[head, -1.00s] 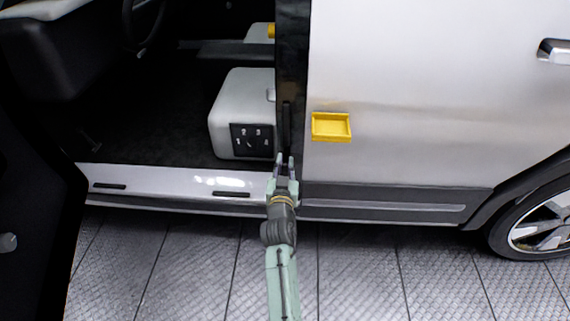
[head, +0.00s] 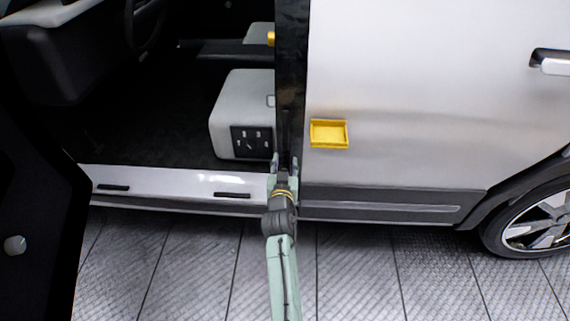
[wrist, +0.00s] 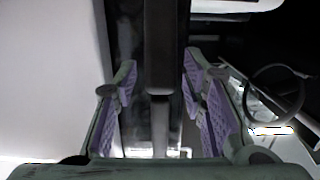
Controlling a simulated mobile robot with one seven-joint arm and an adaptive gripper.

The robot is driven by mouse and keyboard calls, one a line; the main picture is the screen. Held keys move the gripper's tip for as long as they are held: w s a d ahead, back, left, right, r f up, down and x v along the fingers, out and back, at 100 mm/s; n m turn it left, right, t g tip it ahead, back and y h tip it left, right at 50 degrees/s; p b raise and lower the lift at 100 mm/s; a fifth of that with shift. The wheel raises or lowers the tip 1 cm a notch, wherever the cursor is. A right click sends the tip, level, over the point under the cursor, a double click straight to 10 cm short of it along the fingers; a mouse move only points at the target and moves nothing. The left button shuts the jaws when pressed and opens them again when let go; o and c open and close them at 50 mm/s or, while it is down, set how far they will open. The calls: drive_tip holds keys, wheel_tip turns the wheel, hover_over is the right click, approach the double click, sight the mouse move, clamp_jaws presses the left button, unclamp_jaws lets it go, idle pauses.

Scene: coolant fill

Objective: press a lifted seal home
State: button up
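The seal looks like a dark strip (head: 285,125) running down the black door pillar. In the wrist view a dark upright strip (wrist: 162,50) runs down the middle, with a lighter grey length below it. I cannot tell clearly where the strip is lifted. My gripper (head: 284,163) is at the foot of the pillar, just above the door sill. In the wrist view my gripper (wrist: 158,82) is open, with one purple-padded finger on each side of the strip and visible gaps between. Whether the tips touch the pillar is hidden.
A yellow tray (head: 328,143) is fixed on the white door panel (head: 420,90) right of the pillar. A grey seat base (head: 240,100) with a black panel stands inside, left of the pillar. The white sill (head: 160,180) runs left. A dark open door (head: 35,210) is at far left.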

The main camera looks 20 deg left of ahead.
drive_tip(key=shift+s, duration=0.1)
drive_tip(key=v, duration=0.7)
drive_tip(key=shift+s, duration=0.15)
drive_tip(key=shift+r, duration=0.1)
